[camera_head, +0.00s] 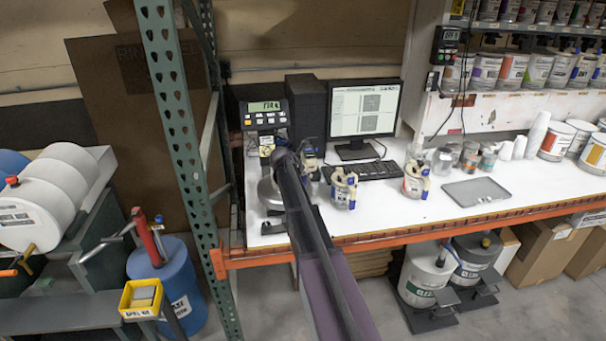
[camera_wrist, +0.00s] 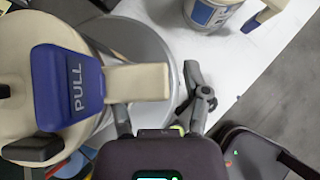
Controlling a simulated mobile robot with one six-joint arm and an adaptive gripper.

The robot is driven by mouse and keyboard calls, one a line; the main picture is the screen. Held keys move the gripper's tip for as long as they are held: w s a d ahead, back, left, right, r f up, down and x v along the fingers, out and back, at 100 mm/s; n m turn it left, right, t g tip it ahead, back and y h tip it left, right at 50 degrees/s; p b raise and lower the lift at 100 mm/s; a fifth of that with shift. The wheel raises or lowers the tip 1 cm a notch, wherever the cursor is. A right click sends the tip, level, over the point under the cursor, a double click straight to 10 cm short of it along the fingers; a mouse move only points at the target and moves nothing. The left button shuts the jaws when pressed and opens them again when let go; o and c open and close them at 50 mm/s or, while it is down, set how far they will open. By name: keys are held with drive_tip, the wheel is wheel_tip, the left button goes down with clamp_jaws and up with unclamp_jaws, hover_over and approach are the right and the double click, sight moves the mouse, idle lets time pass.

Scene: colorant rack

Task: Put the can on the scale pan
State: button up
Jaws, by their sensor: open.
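The can (camera_wrist: 70,85) has a beige lid with a blue PULL tab and a beige handle. It fills the left of the wrist view and appears to sit over the round grey scale pan (camera_wrist: 165,42). In the head view the pan (camera_head: 268,191) shows at the bench's left end; my arm covers much of that area, and I cannot clearly make out the can there. My gripper (camera_head: 284,158) is over the scale. In the wrist view my gripper (camera_wrist: 160,108) is open, its fingers beside the handle end, not closed on it.
The scale display (camera_head: 265,113) stands behind the pan. Two other lidded cans, one nearer (camera_head: 344,189) and one further right (camera_head: 415,181), stand on the bench. A keyboard (camera_head: 360,170), monitor (camera_head: 364,112) and grey tray (camera_head: 476,191) are beyond. A green rack post (camera_head: 178,130) rises at left.

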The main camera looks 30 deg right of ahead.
drive_tip(key=p+v, duration=0.8)
drive_tip(key=v, duration=0.3)
drive_tip(key=shift+a+r, duration=0.25)
drive_tip(key=shift+r, duration=0.1)
drive_tip(key=shift+s, duration=0.2)
idle(0.3)
drive_tip(key=s+a+f+m+g+y, duration=0.1)
drive_tip(key=s+a+m+y, duration=0.1)
drive_tip(key=s+a+m, duration=0.5)
drive_tip(key=s+a+f+m+g+y, duration=0.2)
drive_tip(key=s+a+m, duration=0.5)
drive_tip(key=s, duration=0.6)
drive_tip(key=s+a+f+m+g+y, duration=0.1)
drive_tip(key=s+a+f+m+y, duration=0.1)
drive_tip(key=s+a+m, duration=0.5)
drive_tip(key=s+m+y, duration=0.1)
drive_tip(key=s+m, duration=0.1)
drive_tip(key=s, duration=0.1)
drive_tip(key=shift+a+f+m+g+y, duration=0.25)
drive_tip(key=shift+m+g+y, duration=0.05)
drive_tip(key=shift+y, duration=0.1)
drive_tip(key=shift+s+f, duration=0.1)
wheel_tip(320, 180, down, 12)
drive_tip(key=b, duration=1.2)
